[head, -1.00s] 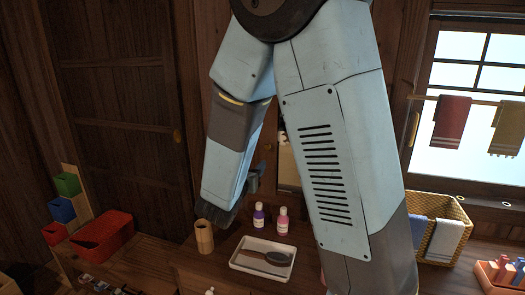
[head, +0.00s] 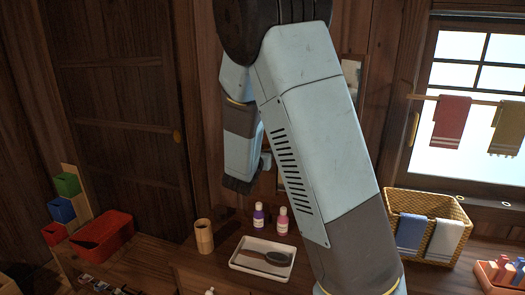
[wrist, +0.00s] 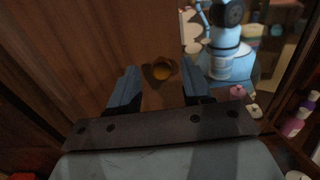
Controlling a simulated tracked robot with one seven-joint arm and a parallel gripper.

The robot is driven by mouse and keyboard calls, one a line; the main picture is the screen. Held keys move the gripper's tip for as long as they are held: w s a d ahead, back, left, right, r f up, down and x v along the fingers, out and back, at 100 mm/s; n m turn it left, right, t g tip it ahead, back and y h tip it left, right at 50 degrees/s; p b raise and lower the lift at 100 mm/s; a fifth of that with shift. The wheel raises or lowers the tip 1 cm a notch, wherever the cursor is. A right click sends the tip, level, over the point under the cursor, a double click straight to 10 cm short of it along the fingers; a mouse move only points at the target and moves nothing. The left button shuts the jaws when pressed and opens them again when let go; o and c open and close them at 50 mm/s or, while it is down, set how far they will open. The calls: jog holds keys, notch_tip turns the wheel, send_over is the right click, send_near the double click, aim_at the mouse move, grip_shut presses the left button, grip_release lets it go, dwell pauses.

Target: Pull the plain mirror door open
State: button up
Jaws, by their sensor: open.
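The mirror door shows in the wrist view as a reflecting pane (wrist: 265,55) at the right, with my own blue arm mirrored in it. A round brass knob (wrist: 161,72) sits on brown wood left of the pane. My gripper (wrist: 160,86) is open, its two blue fingers either side of the knob in the picture; I cannot tell whether they touch it. In the head view my arm hides most of the mirror; a strip of it (head: 353,72) shows right of the arm. My gripper (head: 264,163) is partly hidden behind my forearm there.
Below stand a wooden cup (head: 204,237), a purple bottle (head: 258,218), a pink bottle (head: 282,221) and a white tray (head: 240,266) holding a hairbrush. A wicker basket (head: 459,218) with towels is at the right, a red basket (head: 115,226) at the left.

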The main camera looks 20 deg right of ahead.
jog(key=shift+w+d, duration=0.15)
jog(key=shift+w, duration=0.05)
jog(key=shift+c, duration=0.4)
grip_shut()
